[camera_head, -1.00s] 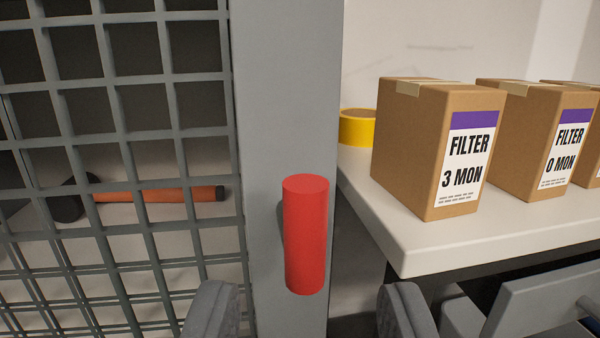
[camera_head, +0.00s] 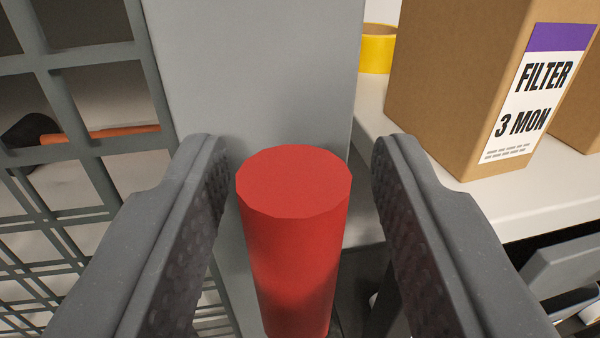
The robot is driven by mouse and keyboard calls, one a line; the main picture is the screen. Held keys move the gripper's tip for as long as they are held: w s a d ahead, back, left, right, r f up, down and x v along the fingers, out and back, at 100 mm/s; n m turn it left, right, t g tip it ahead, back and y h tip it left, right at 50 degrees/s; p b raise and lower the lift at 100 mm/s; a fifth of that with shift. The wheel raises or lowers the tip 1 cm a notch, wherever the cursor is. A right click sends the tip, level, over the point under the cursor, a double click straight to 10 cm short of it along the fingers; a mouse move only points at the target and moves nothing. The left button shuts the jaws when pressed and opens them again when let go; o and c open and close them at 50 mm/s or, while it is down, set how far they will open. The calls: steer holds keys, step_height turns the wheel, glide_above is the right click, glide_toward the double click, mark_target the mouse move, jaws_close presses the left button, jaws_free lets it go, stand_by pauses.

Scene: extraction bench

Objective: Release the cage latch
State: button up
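The cage latch is a red upright cylinder (camera_head: 293,235) in front of the grey cage post (camera_head: 255,75). My gripper (camera_head: 295,155) is open, with one dark grey finger on each side of the red latch. A gap shows between the latch and each finger, wider on the right. The latch's lower end runs down to the bottom of the picture. The grey mesh of the cage (camera_head: 75,60) is at the left.
An orange-handled tool (camera_head: 105,132) lies behind the mesh. To the right, a white bench (camera_head: 480,200) holds a cardboard filter box (camera_head: 440,75), part of another box and a yellow tape roll (camera_head: 376,50). A grey drawer (camera_head: 575,260) is below the bench.

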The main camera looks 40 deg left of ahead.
jaws_close()
steer(key=shift+a, duration=0.2)
steer(key=shift+d+f, duration=0.1)
steer(key=shift+d, duration=0.05)
steer(key=shift+b, duration=0.3)
steer(key=n+b, duration=0.3)
steer(key=b, duration=0.1)
steer(key=shift+s+f+n, duration=0.25)
steer(key=shift+f+n, duration=0.05)
steer(key=shift+n, duration=0.1)
steer(key=n+y+b, duration=0.1)
steer(key=n+b, duration=0.4)
steer(key=s+a+f+n+y+b, duration=0.1)
steer(key=n+b, duration=0.4)
steer(key=f+n+g+y+b, duration=0.1)
steer(key=n+y+b, duration=0.1)
steer(key=n+b, duration=0.3)
steer(key=shift+s+a+n, duration=0.2)
steer(key=shift+s+n, duration=0.05)
steer(key=shift+n, duration=0.35)
steer(key=shift+a+f, duration=0.1)
